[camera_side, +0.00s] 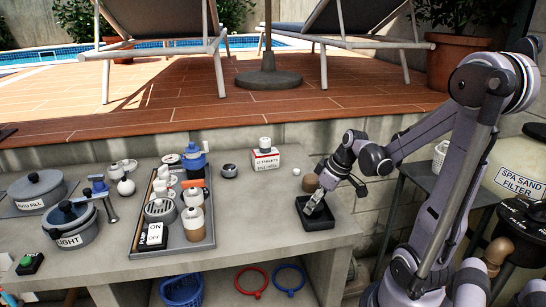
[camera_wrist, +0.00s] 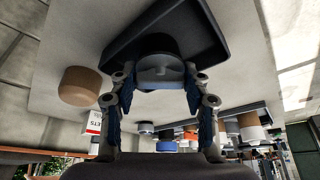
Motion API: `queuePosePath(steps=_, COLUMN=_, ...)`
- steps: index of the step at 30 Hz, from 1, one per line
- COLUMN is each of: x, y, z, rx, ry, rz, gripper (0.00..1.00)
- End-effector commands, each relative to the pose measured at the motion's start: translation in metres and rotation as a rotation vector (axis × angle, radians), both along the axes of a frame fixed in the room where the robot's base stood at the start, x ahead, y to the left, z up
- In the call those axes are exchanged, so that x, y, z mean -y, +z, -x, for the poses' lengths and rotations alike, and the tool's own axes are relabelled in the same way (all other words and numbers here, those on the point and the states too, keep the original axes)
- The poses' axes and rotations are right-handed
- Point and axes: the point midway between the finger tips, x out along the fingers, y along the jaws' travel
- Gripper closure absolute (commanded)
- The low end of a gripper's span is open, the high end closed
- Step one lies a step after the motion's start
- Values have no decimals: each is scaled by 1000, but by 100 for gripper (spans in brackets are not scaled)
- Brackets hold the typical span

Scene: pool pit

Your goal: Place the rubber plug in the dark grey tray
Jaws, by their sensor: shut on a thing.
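The dark grey tray (camera_side: 322,222) is a small, shallow square tray near the right end of the counter. It also shows at the top of the wrist view (camera_wrist: 122,48). My gripper (camera_side: 315,203) reaches down over the tray from the right. In the wrist view, my gripper (camera_wrist: 160,76) is shut on a round grey thing with a dark far part, which looks like the rubber plug (camera_wrist: 161,68). The plug overlaps the tray in that view. I cannot tell whether it touches the tray floor. In the side view the fingers hide most of the plug.
A brown round thing (camera_side: 310,182) stands just behind the tray, close to my gripper. A white and red tablets box (camera_side: 265,160) stands farther back. A long tray (camera_side: 186,249) with bottles and a switch lies left. Bare counter separates it from the dark tray.

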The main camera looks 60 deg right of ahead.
Motion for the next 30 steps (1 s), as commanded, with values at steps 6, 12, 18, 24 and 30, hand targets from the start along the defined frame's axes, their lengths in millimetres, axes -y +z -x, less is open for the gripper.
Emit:
queuePosePath(steps=6, x=0, y=-3, z=0, rx=0, ry=0, rz=0, gripper=35)
queuePosePath(steps=12, x=0, y=-3, z=0, rx=0, ry=0, rz=0, gripper=30)
queuePosePath(steps=18, x=0, y=-1, z=0, rx=0, ry=0, rz=0, gripper=30)
queuePosePath(steps=24, x=0, y=12, z=5, rx=0, ry=-2, rz=-1, gripper=30)
queuePosePath(steps=30, x=0, y=35, z=15, rx=0, ry=-2, rz=0, gripper=30)
